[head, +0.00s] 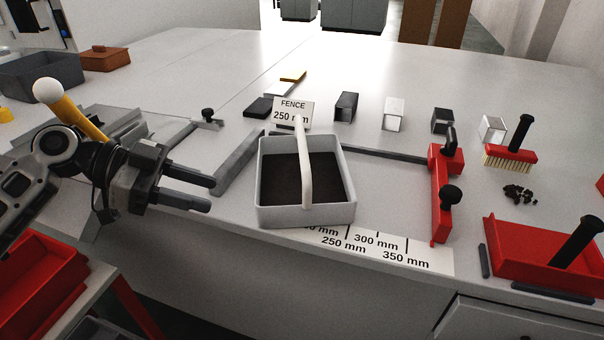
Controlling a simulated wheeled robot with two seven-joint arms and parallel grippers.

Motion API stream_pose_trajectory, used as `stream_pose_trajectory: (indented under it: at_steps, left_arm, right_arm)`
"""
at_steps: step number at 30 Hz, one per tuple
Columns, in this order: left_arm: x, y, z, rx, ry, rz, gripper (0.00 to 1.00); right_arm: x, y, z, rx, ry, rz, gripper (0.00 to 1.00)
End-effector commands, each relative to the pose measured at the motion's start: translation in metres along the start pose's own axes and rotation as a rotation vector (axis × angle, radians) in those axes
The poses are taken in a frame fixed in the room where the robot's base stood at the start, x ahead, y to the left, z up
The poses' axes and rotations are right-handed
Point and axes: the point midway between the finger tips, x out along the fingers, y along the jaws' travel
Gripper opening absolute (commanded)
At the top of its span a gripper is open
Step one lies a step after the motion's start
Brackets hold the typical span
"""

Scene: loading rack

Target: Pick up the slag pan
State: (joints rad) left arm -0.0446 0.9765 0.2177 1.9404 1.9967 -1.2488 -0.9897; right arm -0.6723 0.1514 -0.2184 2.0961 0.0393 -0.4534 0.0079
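A light grey square pan (306,214) with a tall arched handle (305,165) and a dark inside stands upright near the table's front edge, at the middle of the head view. It looks like the slag pan. My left gripper (211,193) is left of it, with two dark fingers pointing right towards the pan. The fingers are apart with nothing between them, and a gap separates them from the pan's left wall. My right gripper is not in view.
A FENCE 250 mm sign (293,110) stands behind the pan, and a ruler strip (370,246) lies in front. A red clamp stop (441,195), a brush (511,156), dark crumbs (519,194) and a red dustpan (530,253) are to the right. Several small blocks stand behind.

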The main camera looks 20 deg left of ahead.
Motion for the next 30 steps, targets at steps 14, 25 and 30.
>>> stream_pose_trajectory:
  at_steps: [14,25,30]
  left_arm:
    - [0.066,-0.003,-0.02,0.02,0.043,0.002,0.4]
    - [0.104,-0.003,-0.021,0.019,0.04,0.001,0.4]
    - [0.128,-0.002,-0.031,0.019,0.04,0.003,0.4]
  right_arm:
    - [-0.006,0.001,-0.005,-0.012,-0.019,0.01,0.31]
    - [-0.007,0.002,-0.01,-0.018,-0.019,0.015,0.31]
    - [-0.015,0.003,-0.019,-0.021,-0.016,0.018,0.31]
